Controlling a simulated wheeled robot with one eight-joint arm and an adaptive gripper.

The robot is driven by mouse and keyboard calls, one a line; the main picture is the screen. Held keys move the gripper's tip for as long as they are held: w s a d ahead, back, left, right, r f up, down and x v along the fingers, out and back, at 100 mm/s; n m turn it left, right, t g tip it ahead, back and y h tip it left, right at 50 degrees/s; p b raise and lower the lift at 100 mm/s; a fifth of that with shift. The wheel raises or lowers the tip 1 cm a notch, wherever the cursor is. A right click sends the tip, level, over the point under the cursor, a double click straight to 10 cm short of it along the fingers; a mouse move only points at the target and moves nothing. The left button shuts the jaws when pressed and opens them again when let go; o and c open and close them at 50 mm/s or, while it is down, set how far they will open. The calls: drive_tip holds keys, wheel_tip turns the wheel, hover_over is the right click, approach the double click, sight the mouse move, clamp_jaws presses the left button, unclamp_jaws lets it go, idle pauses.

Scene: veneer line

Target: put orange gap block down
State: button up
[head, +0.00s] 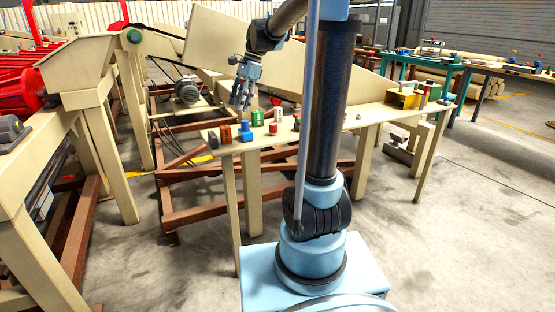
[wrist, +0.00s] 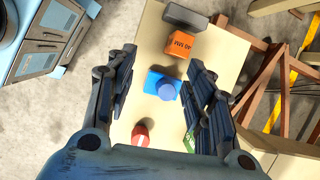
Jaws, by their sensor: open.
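The orange gap block (wrist: 181,44), marked "40 MM", rests on the cream tabletop in the wrist view, beside a dark grey block (wrist: 185,17). In the head view the orange block (head: 226,134) is near the table's left end. My gripper (head: 244,98) is open and above that end of the table, apart from the orange block. In the wrist view its fingers (wrist: 163,62) are spread with nothing held between them. The orange block shows just past the fingertips. A blue block with a round knob (wrist: 165,88) shows between the fingers, lower on the table.
A red piece (wrist: 140,133) and a green block (wrist: 190,141), partly hidden by a finger, are also on the table (head: 335,123).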

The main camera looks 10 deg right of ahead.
drive_tip(key=s+d+f+n+t+h, duration=0.1)
drive_tip(key=s+d+f+n, duration=0.3)
drive_tip(key=s, duration=0.6)
drive_tip(key=s+d+f+n+t+h, duration=0.1)
drive_tip(key=s+d+f+n, duration=0.4)
drive_tip(key=s+f, duration=0.4)
drive_tip(key=s+d+f+n+t+h, duration=0.1)
drive_tip(key=s+d+f+n, duration=0.3)
drive_tip(key=s, duration=0.6)
wheel_tip(320, 180, down, 2)
drive_tip(key=shift+s+d+f+n+h, duration=0.15)
drive_tip(key=shift+s+d+n+h, duration=0.2)
drive_tip(key=shift+d, duration=0.85)
drive_tip(key=shift+w+f, duration=0.2)
drive_tip(key=shift+w, duration=0.15)
